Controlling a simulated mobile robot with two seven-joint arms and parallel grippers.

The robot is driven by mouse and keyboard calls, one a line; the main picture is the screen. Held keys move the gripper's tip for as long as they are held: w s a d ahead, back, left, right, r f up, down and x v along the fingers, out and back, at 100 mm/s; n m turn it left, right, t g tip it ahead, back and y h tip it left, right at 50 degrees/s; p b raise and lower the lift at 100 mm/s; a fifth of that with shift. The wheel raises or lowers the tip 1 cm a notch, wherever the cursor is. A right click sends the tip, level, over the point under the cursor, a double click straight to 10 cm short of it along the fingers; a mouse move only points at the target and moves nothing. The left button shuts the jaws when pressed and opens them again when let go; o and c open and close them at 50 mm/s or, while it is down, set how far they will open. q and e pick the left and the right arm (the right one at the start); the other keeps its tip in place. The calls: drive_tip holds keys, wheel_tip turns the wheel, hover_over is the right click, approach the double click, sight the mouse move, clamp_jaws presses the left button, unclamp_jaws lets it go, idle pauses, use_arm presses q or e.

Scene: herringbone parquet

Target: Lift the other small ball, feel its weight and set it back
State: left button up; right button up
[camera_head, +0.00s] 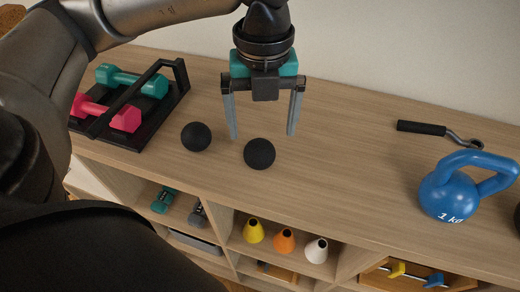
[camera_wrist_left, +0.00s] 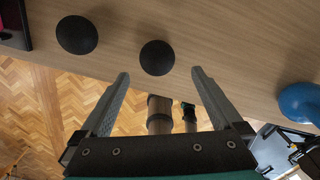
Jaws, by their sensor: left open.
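Two small black balls rest on the wooden shelf top. The left ball (camera_head: 196,136) lies near the black rack, and the right ball (camera_head: 259,153) lies a little to its right, near the front edge. In the left wrist view the balls show as one ball (camera_wrist_left: 77,35) at the upper left and one ball (camera_wrist_left: 157,58) near the middle. My left gripper (camera_head: 262,136) points down with its fingers apart and nothing between them. In the head view the right ball appears below and between the fingertips; it is not gripped. My right gripper is not in view.
A black rack (camera_head: 150,117) holds a teal dumbbell (camera_head: 132,80) and a pink dumbbell (camera_head: 107,112) at the left. A blue kettlebell (camera_head: 450,197) and a black-handled tool (camera_head: 422,128) are at the right. Open cubbies below hold several small items. The shelf top's middle is clear.

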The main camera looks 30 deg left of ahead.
sight(260, 144)
use_arm(q)
wheel_tip(260, 144, down, 2)
drive_tip(key=shift+f, duration=0.25)
drive_tip(key=f, duration=0.2)
drive_tip(key=f+p, duration=0.1)
drive_tip(key=f, duration=0.1)
drive_tip(key=shift+s+a+f, duration=0.1)
drive_tip(key=shift+a, duration=0.2)
drive_tip(key=shift+f, duration=0.5)
drive_tip(key=c, duration=1.5)
drive_tip(key=shift+o, duration=0.2)
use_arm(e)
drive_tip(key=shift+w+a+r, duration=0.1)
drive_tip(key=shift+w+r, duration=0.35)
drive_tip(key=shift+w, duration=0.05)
use_arm(q)
drive_tip(key=shift+r, duration=0.1)
wheel_tip(260, 144, up, 20)
drive_tip(key=shift+p, duration=0.4)
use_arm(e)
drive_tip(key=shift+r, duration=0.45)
